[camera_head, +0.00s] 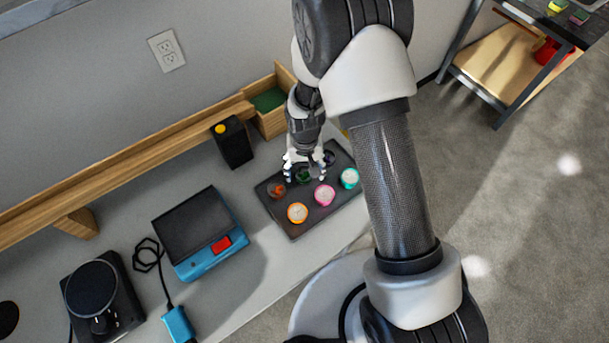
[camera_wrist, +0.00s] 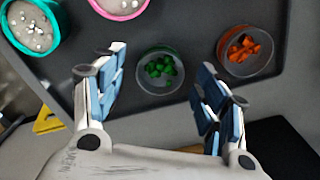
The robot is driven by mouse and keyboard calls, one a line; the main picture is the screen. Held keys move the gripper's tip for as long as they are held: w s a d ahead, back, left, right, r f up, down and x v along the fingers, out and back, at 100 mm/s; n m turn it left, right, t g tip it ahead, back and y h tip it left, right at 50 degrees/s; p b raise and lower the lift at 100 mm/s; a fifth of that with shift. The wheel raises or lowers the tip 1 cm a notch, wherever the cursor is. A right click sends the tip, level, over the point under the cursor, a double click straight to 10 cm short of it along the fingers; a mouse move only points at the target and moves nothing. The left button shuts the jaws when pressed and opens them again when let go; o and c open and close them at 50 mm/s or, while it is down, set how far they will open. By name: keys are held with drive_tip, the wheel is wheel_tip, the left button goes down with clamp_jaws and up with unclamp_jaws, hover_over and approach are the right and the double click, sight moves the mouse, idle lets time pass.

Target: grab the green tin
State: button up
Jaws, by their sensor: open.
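The green tin, a small round tin with green bits inside, shows in the wrist view (camera_wrist: 160,71) between and just beyond my open fingertips. In the head view the green tin (camera_head: 303,174) is partly hidden under my gripper (camera_head: 303,172). My gripper also shows in the wrist view (camera_wrist: 160,85), open, with one finger on either side of the tin's near part and nothing held. Whether a finger touches the tin I cannot tell. The tin sits on a dark tray (camera_head: 292,228).
An orange-filled tin (camera_wrist: 245,51) stands close to the right finger in the wrist view. Orange-rimmed (camera_head: 297,213), pink-rimmed (camera_head: 324,194) and teal-rimmed (camera_head: 349,178) tins share the tray. A black box (camera_head: 233,145) and a blue device (camera_head: 200,235) stand left of it.

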drive_tip(key=shift+f, duration=0.55)
drive_tip(key=shift+c, duration=0.3)
drive_tip(key=c, duration=1)
drive_tip(key=shift+r, duration=0.15)
drive_tip(key=shift+c, duration=0.2)
